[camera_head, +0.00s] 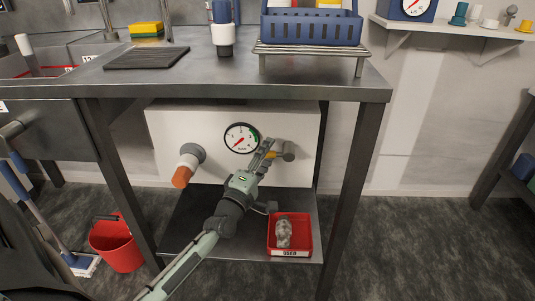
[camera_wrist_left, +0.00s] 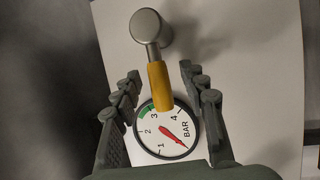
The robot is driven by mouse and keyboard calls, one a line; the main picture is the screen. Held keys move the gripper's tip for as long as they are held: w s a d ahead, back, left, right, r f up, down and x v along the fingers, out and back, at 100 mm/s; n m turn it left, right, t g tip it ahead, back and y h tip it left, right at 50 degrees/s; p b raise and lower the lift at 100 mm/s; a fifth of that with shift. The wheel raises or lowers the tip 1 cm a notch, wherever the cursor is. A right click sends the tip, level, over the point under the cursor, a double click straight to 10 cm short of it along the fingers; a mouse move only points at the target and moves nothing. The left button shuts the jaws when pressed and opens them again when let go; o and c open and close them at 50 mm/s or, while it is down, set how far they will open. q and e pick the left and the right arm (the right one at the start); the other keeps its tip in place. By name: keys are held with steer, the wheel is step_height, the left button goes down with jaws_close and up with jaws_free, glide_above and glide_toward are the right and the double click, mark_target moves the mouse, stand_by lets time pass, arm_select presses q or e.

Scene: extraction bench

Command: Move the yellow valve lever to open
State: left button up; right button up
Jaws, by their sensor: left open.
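The yellow valve lever (camera_wrist_left: 160,86) sticks out from a grey valve knob (camera_wrist_left: 147,27) on a white panel, pointing down towards the gauge in the left wrist view. In the head view the lever (camera_head: 271,154) is largely covered by my gripper, beside the grey knob (camera_head: 289,153). My left gripper (camera_head: 268,150) is open at the panel. In the left wrist view its fingers (camera_wrist_left: 160,76) stand on either side of the lever, with a visible gap on each side. My right gripper is not in view.
A pressure gauge (camera_head: 241,138) sits left of the lever. An orange-handled valve (camera_head: 182,176) is further left on the white panel (camera_head: 222,174).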

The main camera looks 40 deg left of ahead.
arm_select(q)
steer(key=shift+c, duration=0.2)
jaws_close()
stand_by(0.4)
